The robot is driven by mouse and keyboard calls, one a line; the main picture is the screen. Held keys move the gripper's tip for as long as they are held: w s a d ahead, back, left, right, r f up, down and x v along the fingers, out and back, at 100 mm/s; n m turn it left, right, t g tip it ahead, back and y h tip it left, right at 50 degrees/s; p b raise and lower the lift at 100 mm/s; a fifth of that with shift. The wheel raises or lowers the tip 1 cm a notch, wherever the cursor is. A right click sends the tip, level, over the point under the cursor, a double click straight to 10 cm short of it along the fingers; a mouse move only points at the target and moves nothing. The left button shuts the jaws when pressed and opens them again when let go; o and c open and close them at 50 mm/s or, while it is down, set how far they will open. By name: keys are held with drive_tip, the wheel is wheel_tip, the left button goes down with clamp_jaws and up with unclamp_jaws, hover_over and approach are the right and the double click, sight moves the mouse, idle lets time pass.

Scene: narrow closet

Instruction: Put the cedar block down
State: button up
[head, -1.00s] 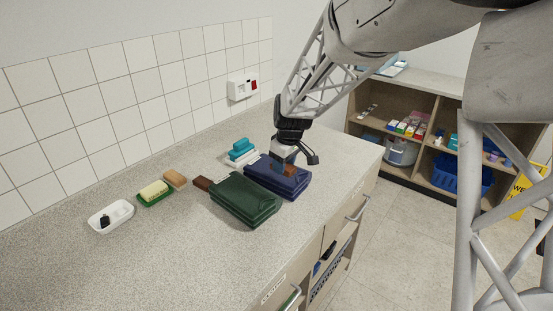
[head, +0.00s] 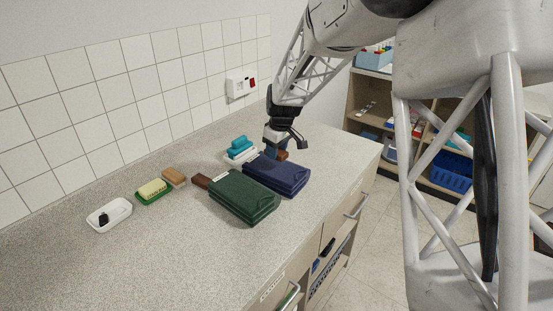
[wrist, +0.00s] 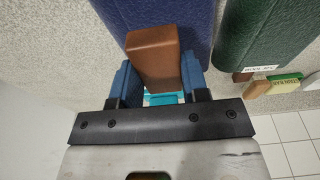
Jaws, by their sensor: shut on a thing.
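My gripper (head: 275,148) is shut on a reddish-brown block, the cedar block (head: 283,154). In the wrist view the block (wrist: 152,58) sits between the two blue fingers of the gripper (wrist: 158,78), its far end sticking out beyond them. In the head view the block is just behind the far edge of the navy garment bag (head: 276,175), partly hidden by the gripper. I cannot tell whether it touches the counter (head: 120,260). The navy bag also shows at the top of the wrist view (wrist: 165,14), close to the block.
A green bag (head: 243,197) lies beside the navy one, with a darker brown block (head: 201,181) at its left. Teal and white items (head: 240,150) stand left of my gripper.

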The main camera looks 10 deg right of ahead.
sight(277, 166)
drive_tip(key=shift+f, duration=1.75)
drive_tip(key=shift+f, duration=0.1)
drive_tip(key=o, duration=0.9)
drive_tip(key=r, duration=0.7)
drive_tip(key=s+d+r, duration=0.1)
drive_tip(key=r, duration=0.3)
drive_tip(key=shift+s+d+r, duration=0.1)
drive_tip(key=shift+r, duration=0.45)
drive_tip(key=shift+s, duration=0.15)
